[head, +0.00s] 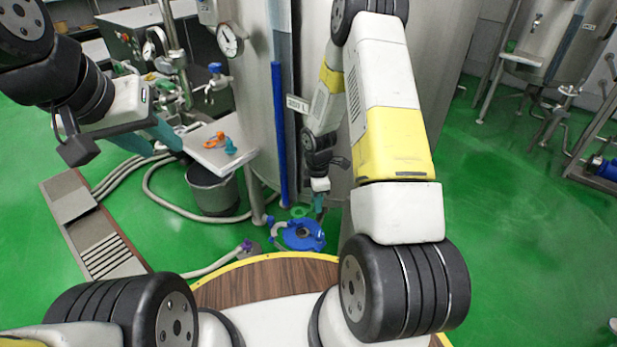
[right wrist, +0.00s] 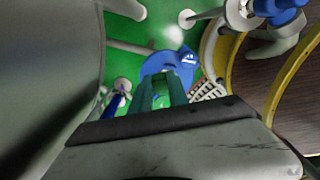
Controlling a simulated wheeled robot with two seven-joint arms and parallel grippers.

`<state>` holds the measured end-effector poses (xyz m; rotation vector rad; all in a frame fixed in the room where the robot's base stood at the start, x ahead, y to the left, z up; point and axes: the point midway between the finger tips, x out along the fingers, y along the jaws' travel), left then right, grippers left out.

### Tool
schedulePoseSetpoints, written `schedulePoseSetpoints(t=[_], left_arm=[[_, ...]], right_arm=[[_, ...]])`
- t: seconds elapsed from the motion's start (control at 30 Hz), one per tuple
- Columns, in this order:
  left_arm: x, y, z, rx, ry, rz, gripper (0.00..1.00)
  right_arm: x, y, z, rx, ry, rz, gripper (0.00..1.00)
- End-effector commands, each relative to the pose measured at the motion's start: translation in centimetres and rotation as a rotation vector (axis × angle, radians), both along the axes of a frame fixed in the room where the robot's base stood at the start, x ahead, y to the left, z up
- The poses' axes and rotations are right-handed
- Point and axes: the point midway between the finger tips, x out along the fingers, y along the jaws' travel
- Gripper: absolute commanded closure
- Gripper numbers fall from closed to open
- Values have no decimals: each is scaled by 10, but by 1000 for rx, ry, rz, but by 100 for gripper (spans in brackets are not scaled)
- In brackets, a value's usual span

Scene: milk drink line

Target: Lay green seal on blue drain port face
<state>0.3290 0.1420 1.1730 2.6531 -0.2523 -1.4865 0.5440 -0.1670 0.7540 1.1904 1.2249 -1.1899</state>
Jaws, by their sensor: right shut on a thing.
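The blue drain port (head: 305,236) sits low on the floor at the foot of the big steel tank, with a dark round opening in its face. In the right wrist view the blue port (right wrist: 176,62) lies just beyond the fingertips. My right gripper (head: 319,212) is shut on the green seal (head: 300,212), a thin ring held above the port's far edge and apart from it as far as I can tell. The right wrist view shows the right gripper's fingers (right wrist: 162,88), mostly hiding the seal. My left gripper (head: 158,140) is open and empty, left of the white shelf.
The small white shelf (head: 218,154) holds an orange part (head: 214,140) and a teal part (head: 230,146), above a grey bucket (head: 212,190). A blue upright pole (head: 279,130) stands close left of the right gripper. The steel tank (head: 255,110) rises behind. Hoses cross the floor.

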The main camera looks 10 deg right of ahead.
Motion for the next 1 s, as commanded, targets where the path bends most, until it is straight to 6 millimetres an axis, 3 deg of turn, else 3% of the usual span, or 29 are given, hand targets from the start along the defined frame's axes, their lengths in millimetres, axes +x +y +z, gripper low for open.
schedulePoseSetpoints(t=[0.1, 0.33, 0.57, 1.0], left_arm=[[0, 0, 0, 0, 0, 0, 64], [0, 0, 0, 0, 0, 0, 64], [0, 0, 0, 0, 0, 0, 64], [0, 0, 0, 0, 0, 0, 64]], right_arm=[[7, -2, 1, -1, -2, 167, 100], [14, -5, 3, -1, -3, 347, 100], [14, -5, -4, -1, -1, 377, 100], [14, -4, -46, 0, 0, 375, 100]])
